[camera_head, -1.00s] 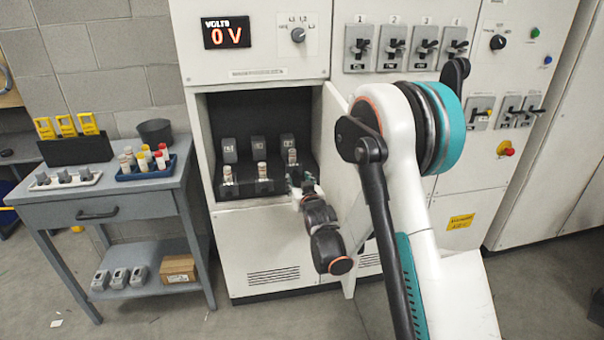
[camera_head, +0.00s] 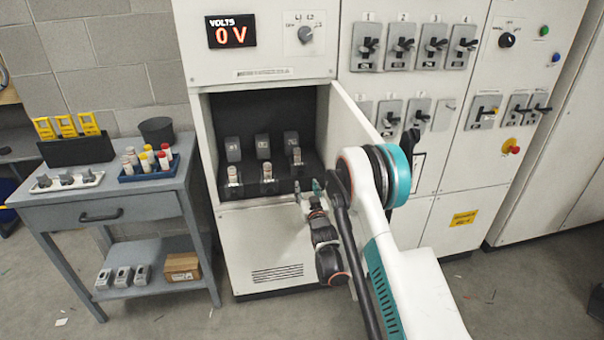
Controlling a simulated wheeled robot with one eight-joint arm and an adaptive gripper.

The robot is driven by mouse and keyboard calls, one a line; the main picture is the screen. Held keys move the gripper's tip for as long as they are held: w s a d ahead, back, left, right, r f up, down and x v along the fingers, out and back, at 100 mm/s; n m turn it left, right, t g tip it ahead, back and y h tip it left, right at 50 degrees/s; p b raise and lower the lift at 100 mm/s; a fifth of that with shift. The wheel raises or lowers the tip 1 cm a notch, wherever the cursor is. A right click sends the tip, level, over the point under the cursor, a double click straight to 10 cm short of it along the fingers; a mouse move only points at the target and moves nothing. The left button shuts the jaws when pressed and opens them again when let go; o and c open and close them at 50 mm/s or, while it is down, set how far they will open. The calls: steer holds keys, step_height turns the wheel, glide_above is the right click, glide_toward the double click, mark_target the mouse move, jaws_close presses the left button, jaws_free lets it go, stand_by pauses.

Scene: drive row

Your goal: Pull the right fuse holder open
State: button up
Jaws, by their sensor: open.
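The right fuse holder (camera_head: 293,142) is a dark block in the open cabinet compartment, at the right of a row of three. A pale fuse (camera_head: 297,157) shows at its front. The middle holder (camera_head: 263,146) and the left holder (camera_head: 233,149) stand beside it, each with a pale fuse showing low at its front. My gripper (camera_head: 308,188) is at the compartment's front edge, just below and right of the right holder. Its fingers look spread, with nothing seen between them. It appears apart from the holder, though the exact depth is unclear.
The open cabinet door (camera_head: 350,120) stands close to the right of my gripper, partly behind my arm. A voltage display (camera_head: 231,31) above reads 0 V. A grey workbench (camera_head: 60,215) with a blue fuse tray (camera_head: 149,172) stands at the left.

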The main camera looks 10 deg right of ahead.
mark_target(301, 173)
steer(key=w+b, duration=0.1)
steer(key=w, duration=0.3)
steer(key=w+b, duration=0.1)
steer(key=w, duration=0.4)
steer(key=shift+w+f, duration=0.2)
steer(key=shift+w, duration=0.05)
jaws_close()
steer(key=shift+s, duration=0.1)
